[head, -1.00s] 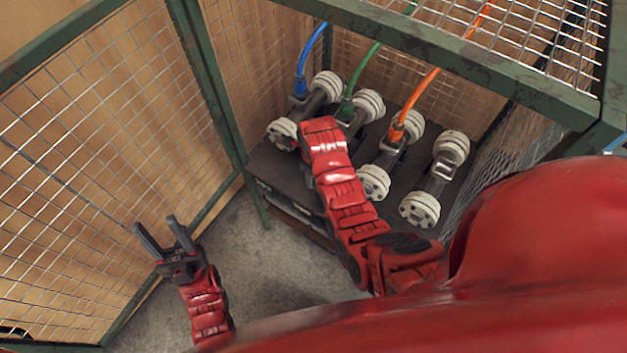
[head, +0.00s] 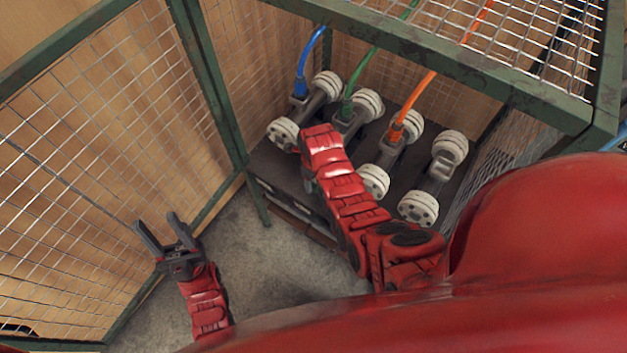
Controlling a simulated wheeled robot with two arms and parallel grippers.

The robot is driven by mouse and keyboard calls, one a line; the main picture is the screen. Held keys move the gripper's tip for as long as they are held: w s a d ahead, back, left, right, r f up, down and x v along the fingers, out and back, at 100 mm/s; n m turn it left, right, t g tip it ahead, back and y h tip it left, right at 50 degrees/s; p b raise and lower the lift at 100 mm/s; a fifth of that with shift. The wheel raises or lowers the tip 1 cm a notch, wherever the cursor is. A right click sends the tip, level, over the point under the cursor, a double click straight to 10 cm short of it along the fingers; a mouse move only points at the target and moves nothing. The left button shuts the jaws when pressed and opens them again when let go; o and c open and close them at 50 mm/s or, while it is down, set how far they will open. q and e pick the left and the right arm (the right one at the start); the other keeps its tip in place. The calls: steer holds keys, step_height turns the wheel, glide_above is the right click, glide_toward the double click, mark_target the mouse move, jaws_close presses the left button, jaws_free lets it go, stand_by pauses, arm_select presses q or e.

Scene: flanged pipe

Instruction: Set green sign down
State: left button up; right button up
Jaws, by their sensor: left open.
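I cannot make out a green sign in the head view. My left gripper (head: 156,222) is open and empty, with its two dark fingers apart, in front of the mesh wall at the left. My right arm reaches over the dark platform (head: 270,160) among the flanged pipes. Its gripper is hidden behind its own red links. The pipe with the green hose (head: 358,82) is partly covered by this arm. A small grey-green bit shows at the arm's left edge, too small to identify.
Pipes with a blue hose (head: 314,55) and an orange hose (head: 416,93) stand beside it, and a hoseless pipe (head: 441,170) is at the right. Green frame posts (head: 217,100) and wire mesh (head: 90,170) enclose the place. Grey floor (head: 255,270) is clear between my arms.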

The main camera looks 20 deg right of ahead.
steer(key=shift+r, duration=0.25)
step_height(320, 180, up, 9)
steer(key=shift+w+f+b, duration=0.1)
steer(key=shift+b, duration=0.55)
step_height(320, 180, up, 2)
steer(key=shift+r+p, duration=0.1)
steer(key=shift+p, duration=0.9)
steer(key=shift+r+p, duration=0.5)
steer(key=shift+f, duration=0.1)
steer(key=shift+s, duration=0.2)
